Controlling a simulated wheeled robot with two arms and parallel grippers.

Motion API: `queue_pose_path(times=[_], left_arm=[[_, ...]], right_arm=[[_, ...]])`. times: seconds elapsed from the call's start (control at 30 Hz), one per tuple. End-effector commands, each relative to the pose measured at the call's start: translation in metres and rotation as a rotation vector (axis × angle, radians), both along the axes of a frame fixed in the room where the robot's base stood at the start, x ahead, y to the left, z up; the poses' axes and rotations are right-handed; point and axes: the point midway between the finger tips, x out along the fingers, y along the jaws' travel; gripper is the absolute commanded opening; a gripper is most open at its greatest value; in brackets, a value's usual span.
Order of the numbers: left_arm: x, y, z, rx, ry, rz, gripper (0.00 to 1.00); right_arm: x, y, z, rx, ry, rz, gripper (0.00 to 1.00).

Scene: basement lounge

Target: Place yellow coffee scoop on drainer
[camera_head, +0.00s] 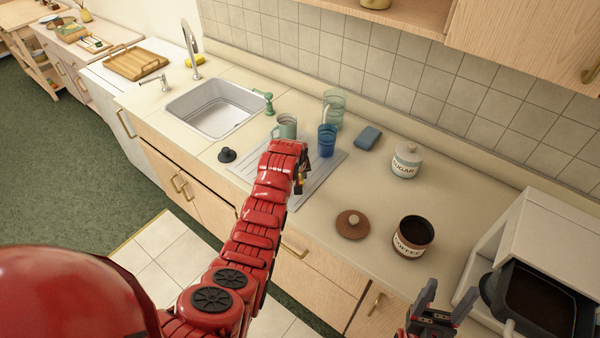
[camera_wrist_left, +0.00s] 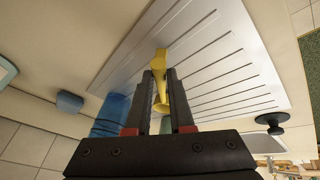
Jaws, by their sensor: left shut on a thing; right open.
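The yellow coffee scoop (camera_wrist_left: 162,80) is between the black fingers of my left gripper (camera_wrist_left: 160,90), which is shut on it. The grey ribbed drainer (camera_wrist_left: 215,60) lies behind the scoop in the left wrist view. In the head view the drainer (camera_head: 322,176) is on the counter right of the sink, and my left gripper (camera_head: 300,183) is over it. My arm hides part of the drainer and the scoop there. I cannot tell whether the scoop touches the drainer. My right gripper (camera_head: 447,298) is open and empty at the counter's front edge.
A green mug (camera_head: 286,127), a blue cup (camera_head: 327,141) and a clear glass (camera_head: 336,108) stand at the drainer's back. A blue sponge (camera_head: 368,138), sugar jar (camera_head: 406,161), open coffee jar (camera_head: 412,238) and its lid (camera_head: 352,224) are to the right. A black stopper (camera_head: 227,155) lies left.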

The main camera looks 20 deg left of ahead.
Motion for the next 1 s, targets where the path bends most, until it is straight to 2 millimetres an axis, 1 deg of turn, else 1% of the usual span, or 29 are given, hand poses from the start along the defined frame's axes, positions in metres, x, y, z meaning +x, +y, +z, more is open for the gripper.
queue_pose_path(times=[0.27, 0.3, 0.43, 0.47, 0.73, 0.83, 0.9, 1.0], left_arm=[[0.000, 0.000, -0.006, 0.000, 0.000, 0.000, 0.00], [0.000, 0.000, -0.006, 0.000, 0.000, 0.000, 0.24], [0.000, 0.000, -0.005, 0.000, 0.000, 0.000, 0.48], [0.000, 0.000, -0.005, 0.000, 0.001, 0.000, 0.51], [0.000, 0.000, -0.004, 0.000, 0.001, 0.000, 0.51], [0.000, 0.000, 0.003, 0.000, 0.001, 0.000, 0.51], [-0.001, 0.000, 0.002, -0.001, -0.001, 0.001, 0.51], [-0.004, 0.000, 0.010, -0.001, -0.004, 0.001, 0.51]], right_arm=[[0.000, 0.000, -0.007, 0.000, 0.000, 0.000, 0.65], [0.000, 0.000, -0.006, 0.000, 0.000, 0.000, 0.65], [0.000, 0.000, -0.005, 0.000, 0.000, 0.000, 0.65], [0.000, 0.000, -0.005, 0.000, 0.000, 0.000, 0.65], [0.000, 0.000, -0.004, 0.000, 0.000, 0.000, 0.65], [0.000, 0.000, 0.002, 0.000, 0.000, 0.000, 0.65], [0.000, 0.000, -0.004, 0.000, 0.000, 0.000, 0.65], [0.000, 0.000, -0.009, 0.000, 0.000, 0.000, 0.65]])
